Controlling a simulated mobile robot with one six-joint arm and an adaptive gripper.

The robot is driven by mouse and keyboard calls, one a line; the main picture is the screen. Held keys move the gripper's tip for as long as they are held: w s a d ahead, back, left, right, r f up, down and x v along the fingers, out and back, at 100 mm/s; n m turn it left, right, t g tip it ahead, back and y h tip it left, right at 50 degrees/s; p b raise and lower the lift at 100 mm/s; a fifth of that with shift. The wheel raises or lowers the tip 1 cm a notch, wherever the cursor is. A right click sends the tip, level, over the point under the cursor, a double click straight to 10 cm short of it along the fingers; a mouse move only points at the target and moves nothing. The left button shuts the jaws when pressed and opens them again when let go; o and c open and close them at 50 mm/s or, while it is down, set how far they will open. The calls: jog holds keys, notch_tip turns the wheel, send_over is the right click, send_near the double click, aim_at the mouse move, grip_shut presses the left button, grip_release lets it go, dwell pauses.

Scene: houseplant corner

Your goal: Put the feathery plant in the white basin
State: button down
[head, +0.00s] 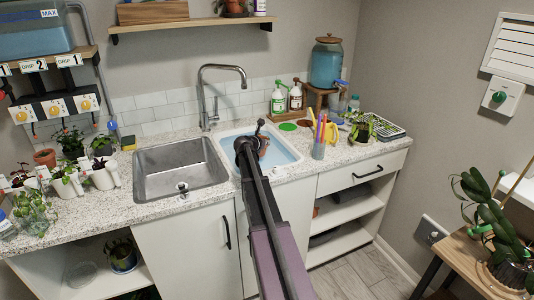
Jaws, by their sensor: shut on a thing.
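The white basin (297,160) is set in the counter to the right of the steel sink and holds pale blue water. My gripper (257,143) is over the basin, seen from behind along my arm. It is shut on a terracotta-coloured pot (264,147), mostly hidden by the gripper. A small dark shape shows above the pot; I cannot make out feathery leaves, so I cannot confirm that this is the feathery plant. I cannot tell whether the pot touches the water or the basin floor.
An empty steel sink (180,167) and a tall faucet (213,95) are left of and behind the basin. Several potted plants crowd the left counter.

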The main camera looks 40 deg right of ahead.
jog(key=shift+f, duration=0.1)
dwell(0.3)
jog(key=shift+f+b, duration=1.8)
jog(key=shift+b, duration=0.1)
jog(key=c, duration=0.8)
grip_release()
jog(key=p+v, duration=0.4)
jog(key=v, duration=0.8)
jog(key=shift+p, duration=0.4)
